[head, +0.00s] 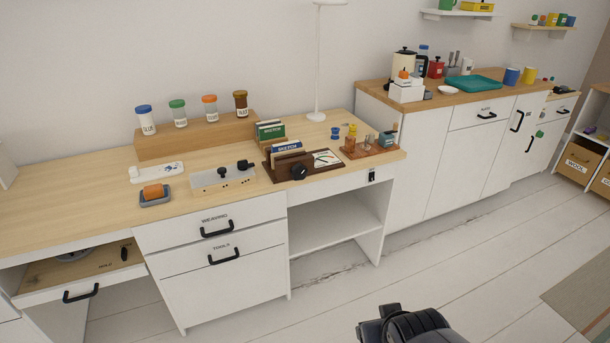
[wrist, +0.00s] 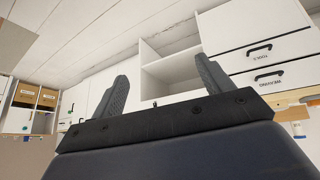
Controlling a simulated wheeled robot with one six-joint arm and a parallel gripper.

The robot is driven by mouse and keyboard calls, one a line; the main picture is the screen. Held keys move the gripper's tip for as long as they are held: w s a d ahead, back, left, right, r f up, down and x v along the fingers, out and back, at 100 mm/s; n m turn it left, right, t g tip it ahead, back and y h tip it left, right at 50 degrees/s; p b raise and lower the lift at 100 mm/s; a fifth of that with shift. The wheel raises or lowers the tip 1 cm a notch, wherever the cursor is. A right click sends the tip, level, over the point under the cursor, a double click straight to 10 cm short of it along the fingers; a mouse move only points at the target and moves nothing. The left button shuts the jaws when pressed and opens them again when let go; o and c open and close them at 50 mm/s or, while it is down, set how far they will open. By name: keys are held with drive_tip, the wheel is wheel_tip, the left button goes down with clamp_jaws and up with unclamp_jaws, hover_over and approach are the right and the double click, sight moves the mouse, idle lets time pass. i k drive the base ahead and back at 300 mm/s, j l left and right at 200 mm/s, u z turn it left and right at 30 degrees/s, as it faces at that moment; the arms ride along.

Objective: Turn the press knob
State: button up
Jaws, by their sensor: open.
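A black knob (head: 299,172) is on the front of a dark brown wooden unit (head: 282,167) with a white dial card (head: 325,158), on the wooden desk. This looks like the press knob, though no label confirms it. My gripper shows in the wrist view (wrist: 163,88) with two dark fingers spread apart and nothing between them. The wrist picture is upside down; beyond the fingers are the white cabinet's open shelf and drawers. In the head view a black part of my arm (head: 405,325) is at the bottom, over the floor, well away from the knob.
A white panel with black knobs (head: 222,179) stands left of the unit, and a small wooden tray (head: 368,151) with several items right of it. A grey dish (head: 154,200) holds an orange thing. The lower-left drawer (head: 80,272) is pulled out. The floor before the desk is clear.

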sight(299, 173)
drive_tip(key=i+l+u, duration=0.1)
drive_tip(key=i, duration=0.3)
drive_tip(key=i+l, duration=0.15)
drive_tip(key=i, duration=0.25)
drive_tip(key=i+l+u, duration=0.15)
drive_tip(key=i, duration=0.25)
